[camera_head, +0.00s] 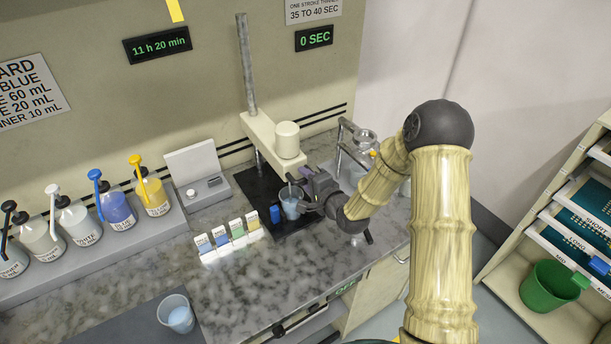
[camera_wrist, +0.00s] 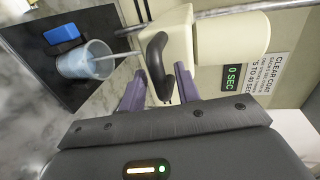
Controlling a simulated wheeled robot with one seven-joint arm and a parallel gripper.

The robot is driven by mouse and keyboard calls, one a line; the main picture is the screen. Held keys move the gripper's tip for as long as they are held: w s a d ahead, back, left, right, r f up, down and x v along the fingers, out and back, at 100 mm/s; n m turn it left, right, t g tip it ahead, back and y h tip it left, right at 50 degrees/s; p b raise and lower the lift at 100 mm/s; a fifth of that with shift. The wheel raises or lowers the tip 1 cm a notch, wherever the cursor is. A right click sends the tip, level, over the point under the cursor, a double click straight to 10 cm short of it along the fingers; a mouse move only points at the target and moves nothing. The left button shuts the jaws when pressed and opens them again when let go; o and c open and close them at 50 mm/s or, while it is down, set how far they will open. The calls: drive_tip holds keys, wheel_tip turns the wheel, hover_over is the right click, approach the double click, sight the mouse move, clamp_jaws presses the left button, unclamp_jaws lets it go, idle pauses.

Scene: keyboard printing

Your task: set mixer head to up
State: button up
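The mixer has a cream head (camera_head: 272,140) with a round motor housing, mounted on a grey upright post (camera_head: 246,65). The head is low, and its stirring rod reaches into a cup (camera_head: 291,205) of pale blue liquid on the black base (camera_head: 262,188). My gripper (camera_head: 305,190) is beside the head's right side, near the cup. In the wrist view, the mixer head (camera_wrist: 178,25) carries a curved black handle (camera_wrist: 158,62). My gripper's purple fingers (camera_wrist: 160,92) stand apart, one on each side of the handle's end. Contact with the handle is not clear.
A blue block (camera_head: 275,214) sits on the base beside the cup. Small coloured cartons (camera_head: 230,236) stand in front on the counter, with pump bottles (camera_head: 118,208) at left. A metal stand (camera_head: 346,145) is close behind my gripper. Another cup (camera_head: 176,313) is at the front.

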drive_tip(key=shift+w+a, duration=0.1)
drive_tip(key=shift+c, duration=0.4)
clamp_jaws()
wheel_tip(320, 180, up, 15)
drive_tip(key=p, duration=0.6)
drive_tip(key=shift+w+r, duration=0.1)
drive_tip(key=shift+r, duration=0.05)
drive_tip(key=shift+o, duration=0.2)
unclamp_jaws()
drive_tip(key=shift+o, duration=0.2)
